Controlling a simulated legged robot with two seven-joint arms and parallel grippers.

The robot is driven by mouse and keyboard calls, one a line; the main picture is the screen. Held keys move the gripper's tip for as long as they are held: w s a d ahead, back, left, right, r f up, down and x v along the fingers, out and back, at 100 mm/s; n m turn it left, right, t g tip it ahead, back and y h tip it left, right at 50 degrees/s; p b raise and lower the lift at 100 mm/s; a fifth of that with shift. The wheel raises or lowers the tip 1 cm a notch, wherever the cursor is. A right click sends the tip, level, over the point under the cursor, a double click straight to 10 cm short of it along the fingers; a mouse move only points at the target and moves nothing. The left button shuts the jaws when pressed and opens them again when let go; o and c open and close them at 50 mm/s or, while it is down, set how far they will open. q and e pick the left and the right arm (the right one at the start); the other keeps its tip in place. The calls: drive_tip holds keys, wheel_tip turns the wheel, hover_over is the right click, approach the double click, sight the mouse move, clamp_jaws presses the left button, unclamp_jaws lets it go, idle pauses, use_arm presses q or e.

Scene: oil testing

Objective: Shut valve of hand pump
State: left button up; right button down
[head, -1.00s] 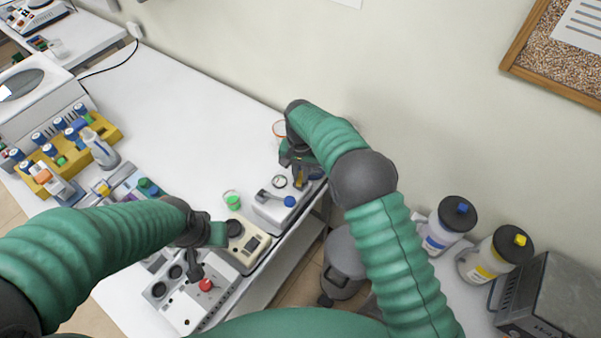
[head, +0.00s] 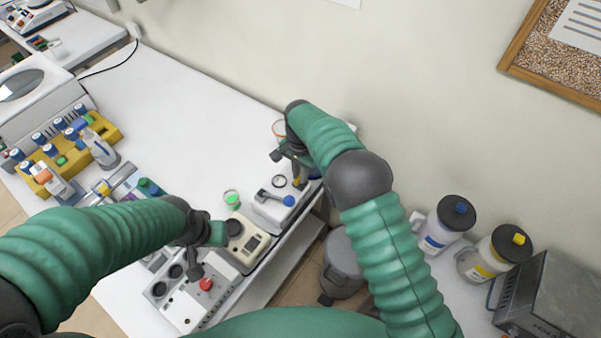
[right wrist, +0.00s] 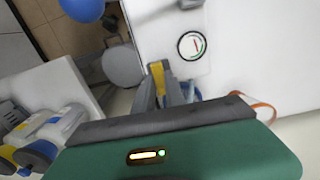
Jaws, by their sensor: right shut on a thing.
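The hand pump (head: 270,210) is a white block near the bench's right edge, with a round gauge and a lever ending in a blue ball (head: 289,200). The gauge (right wrist: 191,46) and blue ball (right wrist: 82,8) also show in the right wrist view. My right gripper (head: 299,178) is at the pump's far end, shut at the valve, which its fingers largely hide. A yellow strip (right wrist: 160,76) shows between grey finger parts in the right wrist view. My left gripper (head: 205,255) is over the equipment at the near bench edge, apart from the pump; its opening is unclear.
A beige device with a display (head: 250,243) and a white box with a red button (head: 205,284) stand near the pump. A cup with green contents (head: 231,200) is left of it. A yellow rack (head: 75,150) is farther left. The middle of the bench is clear.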

sight(299, 176)
drive_tip(key=shift+w+a+r, duration=0.1)
drive_tip(key=shift+w+r, duration=0.1)
drive_tip(key=shift+r, duration=0.1)
drive_tip(key=c, duration=1.6)
unclamp_jaws()
drive_tip(key=shift+o, duration=1)
drive_tip(key=shift+s+f, duration=0.1)
drive_tip(key=shift+f, duration=0.1)
wheel_tip(299, 176, up, 17)
drive_tip(key=b, duration=0.1)
drive_tip(key=shift+b, duration=0.3)
drive_tip(key=shift+f, duration=0.1)
